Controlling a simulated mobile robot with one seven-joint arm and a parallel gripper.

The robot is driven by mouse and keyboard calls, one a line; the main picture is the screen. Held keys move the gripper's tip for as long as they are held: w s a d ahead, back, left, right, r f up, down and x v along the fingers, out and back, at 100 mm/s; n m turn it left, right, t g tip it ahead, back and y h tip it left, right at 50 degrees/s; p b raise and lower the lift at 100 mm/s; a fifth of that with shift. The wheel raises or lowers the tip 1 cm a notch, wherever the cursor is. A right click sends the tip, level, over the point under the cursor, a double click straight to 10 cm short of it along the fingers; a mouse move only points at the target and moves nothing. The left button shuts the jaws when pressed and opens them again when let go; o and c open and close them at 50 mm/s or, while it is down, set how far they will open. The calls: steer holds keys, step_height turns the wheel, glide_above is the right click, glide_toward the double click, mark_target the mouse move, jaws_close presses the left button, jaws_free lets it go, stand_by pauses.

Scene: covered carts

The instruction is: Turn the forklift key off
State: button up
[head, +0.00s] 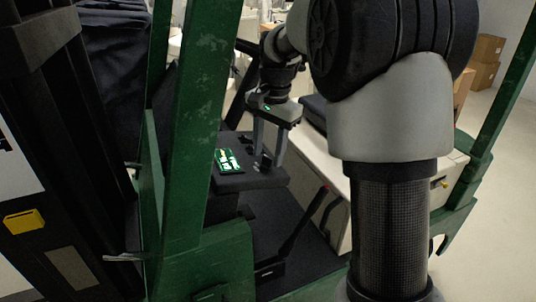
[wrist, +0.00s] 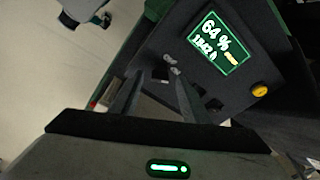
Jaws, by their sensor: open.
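The forklift's dark dashboard panel (head: 245,183) carries a lit green screen (head: 229,161), which reads 64 % in the wrist view (wrist: 219,43). A small silver piece that looks like the key (wrist: 169,59) stands on the panel to the left of the screen in the wrist view. My gripper (head: 267,161) points down over the panel, to the right of the screen in the head view. In the wrist view its two fingers (wrist: 157,75) are apart, with their tips close to the key. I cannot tell whether they touch it. Which way the key is turned is unclear.
A yellow-orange knob (wrist: 259,90) sits on the panel below the screen in the wrist view. Green forklift posts (head: 195,120) rise left of my arm. A lever with a red tip (head: 308,213) stands below the panel. Cardboard boxes (head: 486,60) stand far right.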

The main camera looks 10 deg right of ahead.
steer(key=shift+f, duration=0.65)
steer(key=c, duration=1.1)
steer(key=shift+o, duration=0.2)
steer(key=shift+n, duration=0.4)
steer(key=n+y+b, duration=0.1)
steer(key=n, duration=0.4)
steer(key=shift+d+n+t, duration=0.1)
steer(key=shift+n+t, duration=0.2)
steer(key=n+y+b, duration=0.1)
steer(key=n, duration=0.4)
steer(key=shift+n, duration=0.3)
